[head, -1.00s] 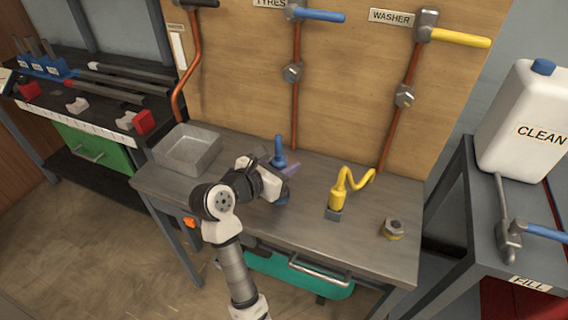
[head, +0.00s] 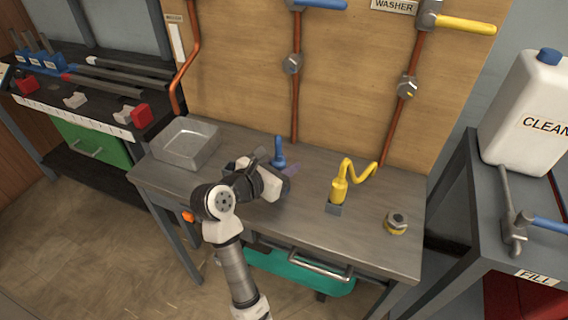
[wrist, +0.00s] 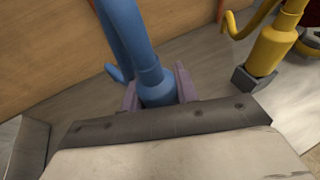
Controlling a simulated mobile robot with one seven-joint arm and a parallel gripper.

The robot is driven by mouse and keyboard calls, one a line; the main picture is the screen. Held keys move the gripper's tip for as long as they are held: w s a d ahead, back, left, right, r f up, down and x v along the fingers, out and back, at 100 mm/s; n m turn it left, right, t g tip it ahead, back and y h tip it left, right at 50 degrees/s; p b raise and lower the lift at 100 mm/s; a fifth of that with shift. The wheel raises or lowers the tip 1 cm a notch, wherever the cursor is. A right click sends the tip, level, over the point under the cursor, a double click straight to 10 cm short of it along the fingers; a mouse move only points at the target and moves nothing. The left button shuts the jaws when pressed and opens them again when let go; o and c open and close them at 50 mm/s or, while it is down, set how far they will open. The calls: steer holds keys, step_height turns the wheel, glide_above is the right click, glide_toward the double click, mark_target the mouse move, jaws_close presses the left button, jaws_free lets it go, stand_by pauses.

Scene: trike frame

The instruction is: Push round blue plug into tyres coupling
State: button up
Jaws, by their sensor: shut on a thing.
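The round blue plug (head: 279,152) stands upright over the workbench. In the wrist view the blue plug (wrist: 150,75) rises between the purple fingers of my gripper (wrist: 160,90), which is shut around its lower part. In the head view my gripper (head: 285,175) is low over the bench, left of the yellow plug. I cannot tell if the blue plug's lower end touches the bench or a holder. The tyres coupling (head: 292,64) is a grey metal fitting on the middle copper pipe, above and behind the plug and apart from it.
A yellow plug with a coiled hose (head: 339,190) stands in a grey holder to the right, near my gripper. A hex fitting (head: 397,222) lies further right. A grey tray (head: 186,145) sits at left. The wooden backboard (head: 345,100) carries the washer coupling (head: 407,86).

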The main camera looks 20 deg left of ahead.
steer(key=shift+f+b, duration=0.35)
steer(key=shift+f, duration=0.25)
steer(key=o, duration=1.1)
steer(key=shift+c, duration=0.2)
steer(key=b+v, duration=0.2)
steer(key=v, duration=1.2)
